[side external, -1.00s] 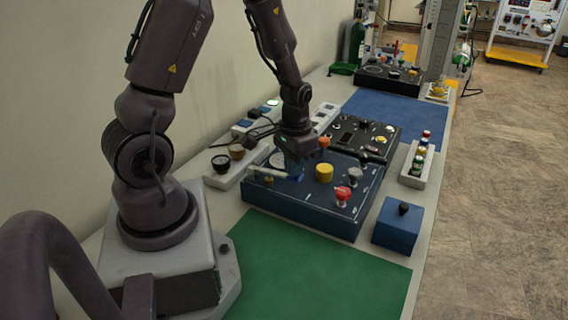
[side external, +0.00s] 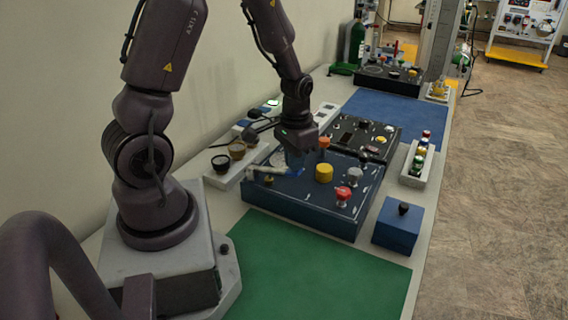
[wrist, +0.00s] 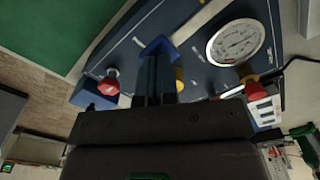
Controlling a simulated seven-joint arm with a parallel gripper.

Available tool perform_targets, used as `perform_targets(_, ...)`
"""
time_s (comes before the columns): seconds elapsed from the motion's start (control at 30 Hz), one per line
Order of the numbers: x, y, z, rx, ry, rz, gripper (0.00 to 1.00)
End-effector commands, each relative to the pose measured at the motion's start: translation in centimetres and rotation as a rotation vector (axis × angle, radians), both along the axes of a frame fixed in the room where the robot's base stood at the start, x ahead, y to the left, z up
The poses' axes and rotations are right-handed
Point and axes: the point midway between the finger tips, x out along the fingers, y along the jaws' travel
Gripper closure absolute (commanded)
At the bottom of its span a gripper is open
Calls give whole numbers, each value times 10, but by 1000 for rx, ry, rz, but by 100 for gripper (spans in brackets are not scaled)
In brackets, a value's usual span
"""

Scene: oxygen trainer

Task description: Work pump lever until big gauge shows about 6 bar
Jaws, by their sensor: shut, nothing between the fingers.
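The pump panel is a dark blue box (side external: 300,213) on the bench. In the wrist view my gripper (wrist: 156,70) points at a blue piece (wrist: 158,46), which looks like the lever's end. The fingers are shut with nothing between them. I cannot tell whether they touch the blue piece. The big round gauge (wrist: 235,42) has a white dial right of the fingers; its reading is too small to make out.
A red knob (side external: 343,194), a yellow knob (side external: 324,172) and a grey knob (side external: 355,175) stand up from the panel. A black panel (side external: 362,138) is behind it. A small blue box (side external: 397,225) is at the right. The green mat (side external: 310,275) in front is clear.

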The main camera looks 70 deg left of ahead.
Motion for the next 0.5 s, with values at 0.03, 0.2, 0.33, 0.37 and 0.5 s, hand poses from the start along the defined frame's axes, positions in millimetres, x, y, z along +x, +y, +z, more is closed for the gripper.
perform_targets(0.03,-1,0,-4,-1,3,1,100)
perform_targets(0.2,-1,1,-12,-1,4,2,100)
perform_targets(0.33,-2,0,-19,-2,6,3,100)
perform_targets(0.37,-2,1,-21,-2,6,3,100)
perform_targets(0.5,-2,0,-28,-2,7,3,100)
